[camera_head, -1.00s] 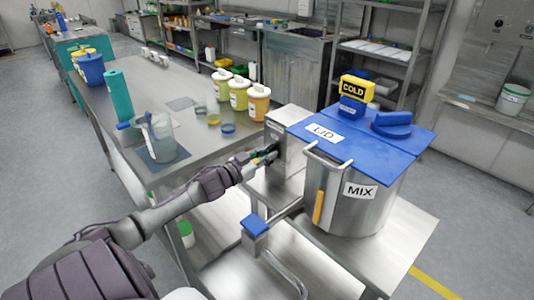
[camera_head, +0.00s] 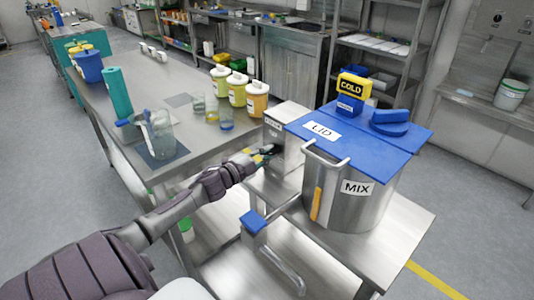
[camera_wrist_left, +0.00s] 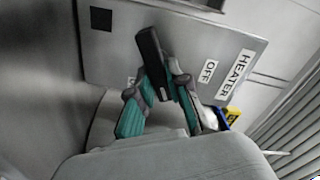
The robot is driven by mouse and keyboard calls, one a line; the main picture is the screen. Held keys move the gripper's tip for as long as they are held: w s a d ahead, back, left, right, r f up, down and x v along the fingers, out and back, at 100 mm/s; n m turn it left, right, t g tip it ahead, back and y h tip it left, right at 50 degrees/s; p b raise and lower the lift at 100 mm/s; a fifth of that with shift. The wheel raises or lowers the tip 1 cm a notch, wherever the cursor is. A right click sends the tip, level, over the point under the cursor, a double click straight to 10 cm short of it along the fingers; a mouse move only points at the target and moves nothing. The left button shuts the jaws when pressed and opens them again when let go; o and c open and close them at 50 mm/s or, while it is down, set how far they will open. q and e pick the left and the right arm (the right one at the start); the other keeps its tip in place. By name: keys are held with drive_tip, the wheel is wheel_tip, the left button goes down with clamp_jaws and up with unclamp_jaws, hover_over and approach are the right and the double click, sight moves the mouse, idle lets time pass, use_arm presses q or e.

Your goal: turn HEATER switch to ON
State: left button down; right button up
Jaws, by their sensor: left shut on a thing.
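The HEATER control box (camera_head: 285,135) is a grey metal box beside the mixing pot. In the left wrist view its panel (camera_wrist_left: 200,45) shows a HEATER label (camera_wrist_left: 235,74) and an OFF label (camera_wrist_left: 208,71). Another small label left of the fingers is mostly hidden. The switch (camera_wrist_left: 152,62) is a black lever, tilted in this view. My left gripper (camera_head: 268,152) is at the box's front face. In the left wrist view its teal and grey fingers (camera_wrist_left: 165,80) are shut on the lever. My right gripper is not in view.
A steel pot (camera_head: 345,205) labelled MIX, with a blue lid (camera_head: 375,140), stands right of the box. A blue-topped pedal or lever (camera_head: 254,222) is below my gripper. Jars (camera_head: 238,90), beakers and a pitcher (camera_head: 158,135) stand on the table at left.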

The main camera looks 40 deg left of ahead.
use_arm(q)
drive_tip(key=m, duration=0.3)
drive_tip(key=m+b, duration=0.1)
drive_tip(key=m, duration=0.1)
drive_tip(key=shift+d+f+m, duration=0.1)
drive_tip(key=shift+f+m, duration=0.2)
drive_tip(key=shift+f, duration=0.05)
idle(0.5)
drive_tip(key=c, duration=1.1)
unclamp_jaws()
drive_tip(key=shift+s, duration=0.15)
drive_tip(key=s, duration=0.7)
drive_tip(key=s+a, duration=0.1)
drive_tip(key=s, duration=0.3)
drive_tip(key=shift+s, duration=0.35)
